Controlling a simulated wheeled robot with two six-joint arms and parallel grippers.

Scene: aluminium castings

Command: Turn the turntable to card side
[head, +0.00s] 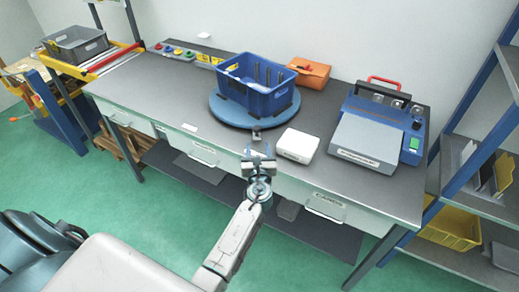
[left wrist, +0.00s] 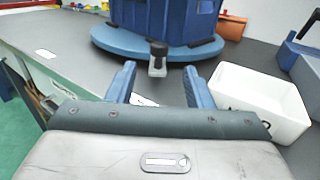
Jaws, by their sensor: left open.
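The turntable (head: 222,114) is a round blue disc on the grey workbench. It carries a blue crate (head: 262,102) with dark upright posts and pale contents inside. A small dark knob on a light metal block (head: 256,136) stands at the turntable's front edge; it also shows in the left wrist view (left wrist: 158,58). My left gripper (head: 260,153) is open and empty, just in front of the knob and apart from it. In the left wrist view its two blue fingers (left wrist: 158,82) point toward the knob, one to each side. I cannot make out a card. My right gripper is not in view.
A white box (head: 297,145) sits close to the right of my left gripper. A grey and blue machine (head: 372,135) stands farther right, and an orange case (head: 309,73) lies behind the crate. The bench (head: 170,95) left of the turntable is mostly clear.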

